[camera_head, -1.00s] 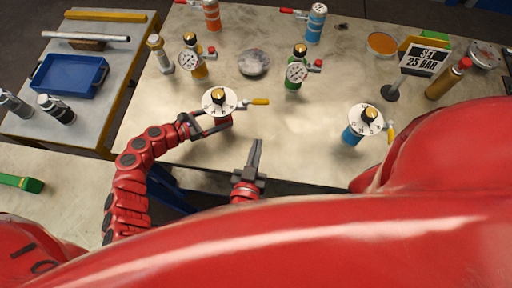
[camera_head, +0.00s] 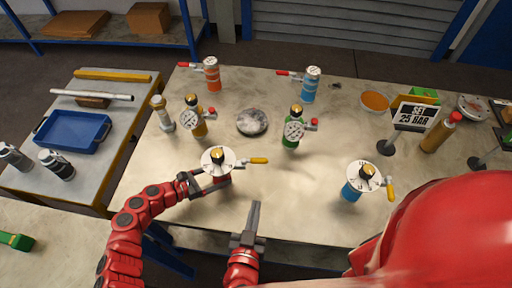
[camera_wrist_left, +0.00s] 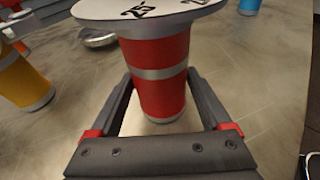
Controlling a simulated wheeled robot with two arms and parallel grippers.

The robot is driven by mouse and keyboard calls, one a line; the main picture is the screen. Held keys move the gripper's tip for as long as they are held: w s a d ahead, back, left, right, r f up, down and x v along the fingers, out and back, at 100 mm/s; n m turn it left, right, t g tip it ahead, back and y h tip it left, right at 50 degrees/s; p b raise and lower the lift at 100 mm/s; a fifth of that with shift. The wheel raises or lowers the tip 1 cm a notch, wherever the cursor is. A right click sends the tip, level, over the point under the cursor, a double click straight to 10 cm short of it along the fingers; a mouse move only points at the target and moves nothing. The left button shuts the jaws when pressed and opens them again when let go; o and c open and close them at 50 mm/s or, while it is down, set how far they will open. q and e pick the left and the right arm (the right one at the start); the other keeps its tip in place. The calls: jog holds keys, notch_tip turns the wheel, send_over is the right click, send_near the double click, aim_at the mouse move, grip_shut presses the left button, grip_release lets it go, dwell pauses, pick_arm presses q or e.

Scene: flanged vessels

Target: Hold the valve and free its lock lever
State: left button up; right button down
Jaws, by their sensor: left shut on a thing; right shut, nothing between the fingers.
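The valve has a red body with silver bands (camera_wrist_left: 165,85) and a white dial (camera_head: 218,161) with a black and brass knob. Its yellow lock lever (camera_head: 258,160) points right from the dial. My left gripper (camera_head: 206,184) is shut on the red body, under the dial. In the left wrist view, its two dark fingers flank the body, and the dial cuts off at the top edge; the lever is not seen there. My right gripper (camera_head: 253,221) is shut and empty, nearer the table's front edge, below and right of the valve, apart from the lever.
A blue valve (camera_head: 351,190) with a yellow lever stands to the right. Yellow (camera_head: 199,127) and green (camera_head: 290,138) gauge vessels stand behind. A sign (camera_head: 415,116) reads "SET 25 BAR". The table is clear between the held valve and the blue one.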

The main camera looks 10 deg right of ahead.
dwell(0.7)
pick_arm(q)
jog(key=o, duration=1)
